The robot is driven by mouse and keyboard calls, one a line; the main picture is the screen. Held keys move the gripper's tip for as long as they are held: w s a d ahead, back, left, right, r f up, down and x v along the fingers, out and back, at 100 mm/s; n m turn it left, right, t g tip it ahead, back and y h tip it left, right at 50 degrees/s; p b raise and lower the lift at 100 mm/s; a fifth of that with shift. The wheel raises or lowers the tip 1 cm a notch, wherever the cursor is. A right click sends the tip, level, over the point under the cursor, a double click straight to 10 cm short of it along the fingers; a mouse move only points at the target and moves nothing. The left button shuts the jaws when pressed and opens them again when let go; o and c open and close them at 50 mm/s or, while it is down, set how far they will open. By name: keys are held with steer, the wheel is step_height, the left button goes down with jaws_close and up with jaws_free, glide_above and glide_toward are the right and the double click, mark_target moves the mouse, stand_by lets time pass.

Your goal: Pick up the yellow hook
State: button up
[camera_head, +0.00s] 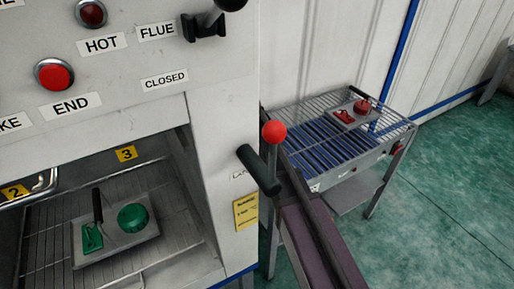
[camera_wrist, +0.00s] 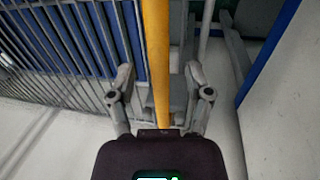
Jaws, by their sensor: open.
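In the wrist view a long yellow bar, which I take to be part of the yellow hook (camera_wrist: 156,50), runs from the top edge down between my fingers. It passes in front of or over a rack of blue slats. Its lower end is close to the gripper body, and its hooked end is not visible. My gripper (camera_wrist: 160,88) is open, with one grey finger on each side of the bar and visible gaps between. I cannot tell how deep the bar lies between the fingers. Neither hook nor gripper is identifiable in the head view.
A grey oven cabinet (camera_head: 222,120) fills the left, with a tray (camera_head: 148,237) of green parts inside. A red-ball lever (camera_head: 273,132) and dark handle (camera_head: 260,170) are beside it. A blue-slatted rack table (camera_head: 320,145) holds red parts (camera_head: 345,116).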

steer(key=shift+w+d+f+b, duration=0.1)
steer(key=shift+d+f+b, duration=0.1)
steer(key=shift+f+b, duration=0.55)
steer(key=shift+f, duration=0.1)
steer(key=shift+c, duration=0.3)
jaws_close()
